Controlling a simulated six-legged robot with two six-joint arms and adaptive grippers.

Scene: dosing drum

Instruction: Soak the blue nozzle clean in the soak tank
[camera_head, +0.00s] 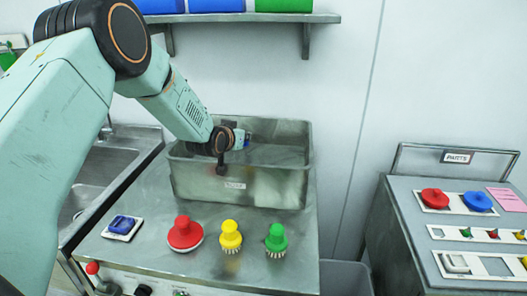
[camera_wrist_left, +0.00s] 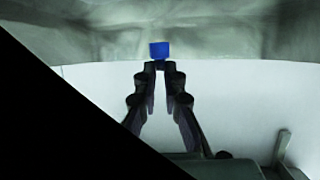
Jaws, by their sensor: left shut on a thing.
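The soak tank (camera_head: 284,190) is an open grey metal box with a small label on its front, on the metal bench. My left gripper (camera_head: 238,140) reaches over the tank's left part, near the level of its rim. It is shut on the small blue nozzle (camera_head: 247,142), of which only a bit shows in the head view. In the left wrist view the blue nozzle (camera_wrist_left: 159,50) sits at the closed fingertips (camera_wrist_left: 160,66), with blurred grey metal walls behind. I cannot tell whether it touches any liquid. My right gripper is not in view.
In front of the tank stand a red knobbed thing (camera_head: 185,234), a yellow brush (camera_head: 230,237) and a green brush (camera_head: 276,240). A blue item (camera_head: 122,224) lies on a white pad at left. A sink (camera_head: 92,170) is left, a parts cart (camera_head: 408,215) right.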

